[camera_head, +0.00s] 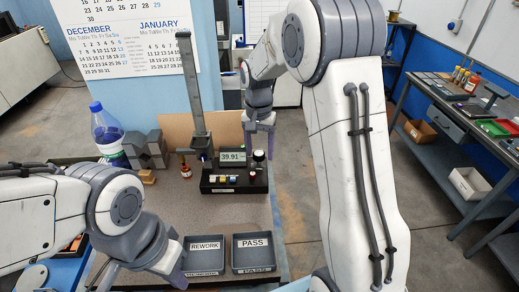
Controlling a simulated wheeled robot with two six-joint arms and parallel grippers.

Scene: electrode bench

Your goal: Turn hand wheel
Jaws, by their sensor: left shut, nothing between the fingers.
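A black instrument box (218,189) with a display reading 39.91 (232,156) sits on the bench beside a tall grey column (193,95). A small round dark-and-white knob (258,155) stands at the box's right end; I cannot tell whether it is the hand wheel. My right gripper (260,143) points down over that end, its purplish fingers apart, one on each side of the knob. Whether they touch it is unclear. My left gripper (178,272) is low at the front, left of the REWORK tray, shut and empty.
A REWORK tray (203,271) and a PASS tray (254,267) lie at the bench front. Bare bench lies between the box and the trays.

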